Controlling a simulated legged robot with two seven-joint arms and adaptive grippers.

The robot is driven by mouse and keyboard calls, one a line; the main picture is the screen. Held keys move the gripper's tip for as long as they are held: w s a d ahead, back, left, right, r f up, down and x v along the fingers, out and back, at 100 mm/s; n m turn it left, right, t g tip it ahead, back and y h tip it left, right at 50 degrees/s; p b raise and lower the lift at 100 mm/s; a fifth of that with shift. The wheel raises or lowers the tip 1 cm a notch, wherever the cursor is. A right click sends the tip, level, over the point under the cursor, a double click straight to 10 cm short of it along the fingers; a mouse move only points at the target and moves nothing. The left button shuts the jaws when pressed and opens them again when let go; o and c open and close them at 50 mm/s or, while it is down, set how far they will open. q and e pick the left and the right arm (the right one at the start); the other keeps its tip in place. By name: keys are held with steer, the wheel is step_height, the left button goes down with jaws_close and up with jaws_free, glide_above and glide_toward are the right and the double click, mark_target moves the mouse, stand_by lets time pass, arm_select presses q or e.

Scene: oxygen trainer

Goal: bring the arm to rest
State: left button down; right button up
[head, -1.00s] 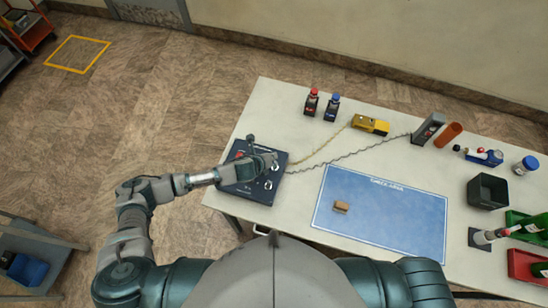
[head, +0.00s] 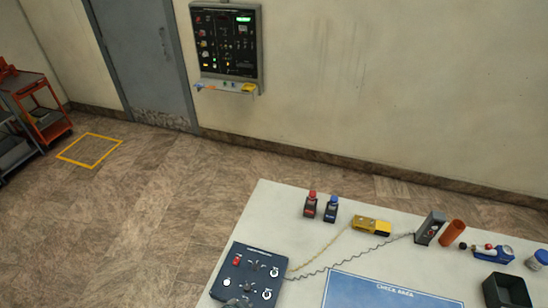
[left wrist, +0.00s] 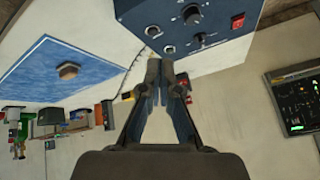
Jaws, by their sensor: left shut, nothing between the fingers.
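My left gripper (left wrist: 168,68) shows in the left wrist view with its fingers together and nothing between them. Its tips appear just below the edge of the dark blue control box (left wrist: 215,14), which has knobs and a red switch. I cannot tell the exact gap. In the head view the control box (head: 248,272) sits at the table's left end. A grey piece at the bottom edge there may be part of my left arm; the rest is out of frame. My right gripper is in neither view.
The table (head: 275,215) holds red and blue bottles (head: 320,208), a yellow device (head: 371,224), an orange cylinder (head: 453,232) and a blue mat (head: 370,292). Cords run from the box. A panel (head: 226,45) hangs on the wall. The floor left of the table is clear.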

arm_select(q)
steer(key=s+a+f+n+g+y, duration=0.2)
steer(key=s+a+n+y, duration=0.1)
steer(key=s+a+n, duration=0.65)
step_height(320, 180, down, 32)
steer(key=s+a+r+m+g+b, duration=0.1)
steer(key=s+a+m+g+b, duration=0.15)
steer(key=b, duration=0.25)
steer(key=s+a+f+b, duration=0.3)
steer(key=s+f+b, duration=0.1)
steer(key=s+f, duration=1.4)
step_height(320, 180, down, 3)
steer(key=shift+a+n, duration=0.15)
steer(key=shift+n, duration=0.15)
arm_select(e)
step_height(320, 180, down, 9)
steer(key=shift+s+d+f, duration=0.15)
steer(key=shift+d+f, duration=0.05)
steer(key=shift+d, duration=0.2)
arm_select(q)
steer(key=shift+g, duration=0.25)
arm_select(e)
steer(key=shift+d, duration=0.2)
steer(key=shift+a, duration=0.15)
